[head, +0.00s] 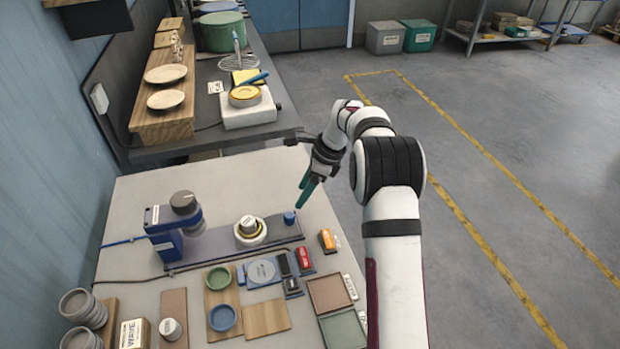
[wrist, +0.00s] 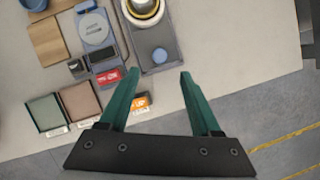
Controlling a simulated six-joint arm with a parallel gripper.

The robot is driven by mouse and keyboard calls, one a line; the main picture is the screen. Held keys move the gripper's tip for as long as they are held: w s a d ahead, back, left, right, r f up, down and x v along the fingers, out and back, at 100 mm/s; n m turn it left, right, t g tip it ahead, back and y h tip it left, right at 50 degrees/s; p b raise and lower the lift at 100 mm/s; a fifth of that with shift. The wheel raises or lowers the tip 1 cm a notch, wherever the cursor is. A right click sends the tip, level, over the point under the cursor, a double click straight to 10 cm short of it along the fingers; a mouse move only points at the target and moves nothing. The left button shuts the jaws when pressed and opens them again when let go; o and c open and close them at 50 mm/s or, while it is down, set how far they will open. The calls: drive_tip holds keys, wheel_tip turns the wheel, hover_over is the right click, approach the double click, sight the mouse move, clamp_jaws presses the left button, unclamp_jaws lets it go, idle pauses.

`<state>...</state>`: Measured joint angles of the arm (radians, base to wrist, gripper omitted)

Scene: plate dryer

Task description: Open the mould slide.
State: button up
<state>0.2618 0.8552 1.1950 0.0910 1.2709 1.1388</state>
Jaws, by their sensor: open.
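The mould slide is a flat dark grey track (head: 215,246) on the pale bench, running right from a blue press (head: 168,240). A round white and yellow mould (head: 249,232) sits on it, right of the press head; it also shows at the top of the wrist view (wrist: 147,11). A small blue knob (head: 289,218) stands upright at the track's right end, and in the wrist view the knob (wrist: 160,55) appears just beyond the fingertips. My gripper (head: 304,193), with green fingers, is open and empty above and slightly right of the knob, apart from it.
Orange (head: 327,240) and red (head: 304,261) blocks lie in front of the track's right end. Two shallow trays (head: 328,293), a grey scale (head: 262,271) and wooden boards (head: 266,318) stand nearer. The bench right of the knob is clear up to its edge.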

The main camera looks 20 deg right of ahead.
drive_tip(key=v, duration=0.5)
drive_tip(key=s+a+r+n+g, duration=0.1)
drive_tip(key=s+a+r+n, duration=0.3)
drive_tip(key=s, duration=0.3)
drive_tip(key=s+a+r+n, duration=0.3)
drive_tip(key=s+r, duration=0.2)
drive_tip(key=s, duration=0.3)
drive_tip(key=s+a+f+n+h, duration=0.1)
drive_tip(key=s+n, duration=0.4)
drive_tip(key=s, duration=0.7)
drive_tip(key=s+a+f+n+g+h, duration=0.1)
drive_tip(key=s+n, duration=0.4)
drive_tip(key=s, duration=0.6)
wheel_tip(320, 180, down, 2)
drive_tip(key=shift+s+a+f, duration=0.1)
drive_tip(key=shift+s+a, duration=0.3)
drive_tip(key=shift+a, duration=0.25)
